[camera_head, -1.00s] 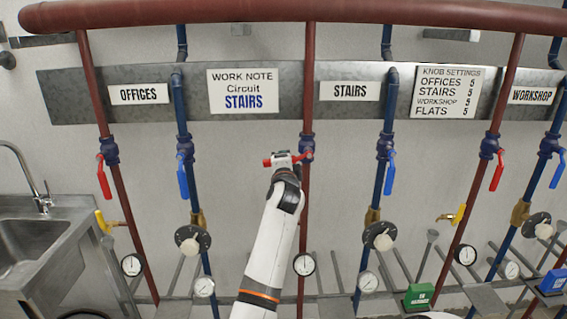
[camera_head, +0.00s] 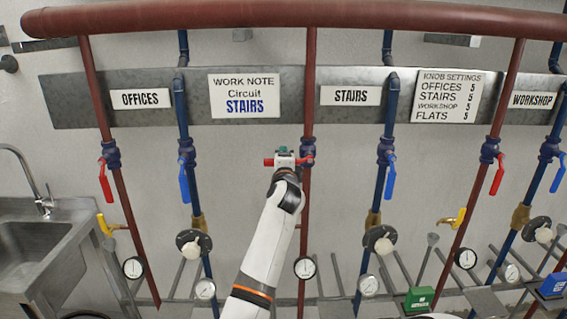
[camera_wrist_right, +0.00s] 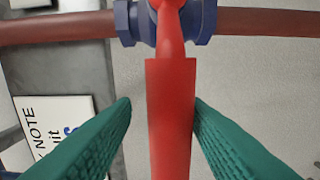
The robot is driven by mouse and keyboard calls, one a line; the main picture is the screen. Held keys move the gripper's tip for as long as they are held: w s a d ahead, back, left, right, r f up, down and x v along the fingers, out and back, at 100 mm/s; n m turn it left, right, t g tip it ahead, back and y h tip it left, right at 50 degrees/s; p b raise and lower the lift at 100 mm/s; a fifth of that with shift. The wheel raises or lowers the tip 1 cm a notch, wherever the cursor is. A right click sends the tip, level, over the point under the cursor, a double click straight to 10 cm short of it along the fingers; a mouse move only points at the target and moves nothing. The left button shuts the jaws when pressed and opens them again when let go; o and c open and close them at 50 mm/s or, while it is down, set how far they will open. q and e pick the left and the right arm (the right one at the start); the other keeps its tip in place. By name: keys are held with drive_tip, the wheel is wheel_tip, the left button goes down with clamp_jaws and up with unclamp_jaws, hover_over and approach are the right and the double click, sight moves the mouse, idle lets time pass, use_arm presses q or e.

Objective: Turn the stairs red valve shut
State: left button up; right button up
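The stairs red valve (camera_head: 308,150) is on the red pipe between the work note and the STAIRS sign. Its red handle (camera_head: 268,162) points left, crosswise to the pipe. My right gripper (camera_head: 285,155) is at this handle. In the right wrist view the red handle (camera_wrist_right: 171,115) lies between the two green fingers of my right gripper (camera_wrist_right: 162,105). The fingers are apart; a gap shows on the left side, and the right finger is close to or touching the handle. The blue valve body (camera_wrist_right: 165,22) is beyond. My left gripper is not in view.
The STAIRS blue valve handle (camera_head: 390,177) hangs down on the pipe to the right. The OFFICES red handle (camera_head: 105,182) and blue handle (camera_head: 184,180) hang to the left. Gauges, including one below the arm (camera_head: 305,267), line the lower wall. A sink (camera_head: 40,245) stands far left.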

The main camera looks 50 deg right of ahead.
drive_tip(key=shift+o, duration=0.2)
drive_tip(key=shift+f, duration=0.2)
drive_tip(key=shift+s+a, duration=0.3)
drive_tip(key=b+v, duration=0.2)
drive_tip(key=v, duration=0.4)
drive_tip(key=shift+s+a, duration=0.2)
drive_tip(key=shift+a, duration=0.1)
drive_tip(key=shift+w, duration=0.1)
